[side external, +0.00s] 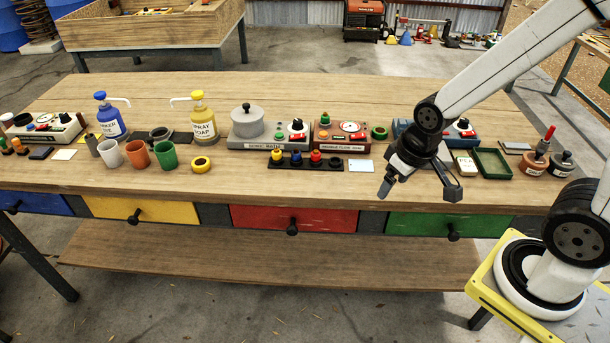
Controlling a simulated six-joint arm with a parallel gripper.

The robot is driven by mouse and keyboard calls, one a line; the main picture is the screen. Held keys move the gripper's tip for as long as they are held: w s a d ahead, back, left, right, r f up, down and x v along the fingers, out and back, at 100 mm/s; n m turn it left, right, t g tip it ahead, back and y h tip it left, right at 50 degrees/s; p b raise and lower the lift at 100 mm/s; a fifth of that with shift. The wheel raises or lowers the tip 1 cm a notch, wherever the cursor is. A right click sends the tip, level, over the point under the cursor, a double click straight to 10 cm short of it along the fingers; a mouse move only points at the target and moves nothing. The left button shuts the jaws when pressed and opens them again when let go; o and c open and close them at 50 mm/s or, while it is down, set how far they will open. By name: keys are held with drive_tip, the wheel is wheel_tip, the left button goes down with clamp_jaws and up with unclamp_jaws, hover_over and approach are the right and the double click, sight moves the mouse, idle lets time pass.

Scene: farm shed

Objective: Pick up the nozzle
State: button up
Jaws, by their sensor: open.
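My gripper (419,187) is open and empty, with its fingers spread wide. It hangs over the front part of the workbench, right of centre, and no object shows between its fingers. No part is clearly readable as the nozzle at this size. My gripper is far to the right of this piece. My arm hides part of a blue device (403,128) behind it.
An orange cup (137,154), a green cup (165,155) and a yellow ring (201,164) stand nearby. Blue (111,121) and yellow (203,122) pump bottles rise behind. Devices fill the middle; a green tray (492,163) lies right. The bench's back strip is clear.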

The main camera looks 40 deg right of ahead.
drive_tip(key=shift+w, duration=0.1)
drive_tip(key=m+t+h, duration=0.1)
drive_tip(key=m+t, duration=0.1)
drive_tip(key=t, duration=0.1)
approach(326, 113)
wheel_tip(326, 113, down, 2)
drive_tip(key=shift+w+f, duration=0.25)
drive_tip(key=shift+w, duration=0.35)
drive_tip(key=shift+x, duration=1.25)
drive_tip(key=shift+x, duration=2.6)
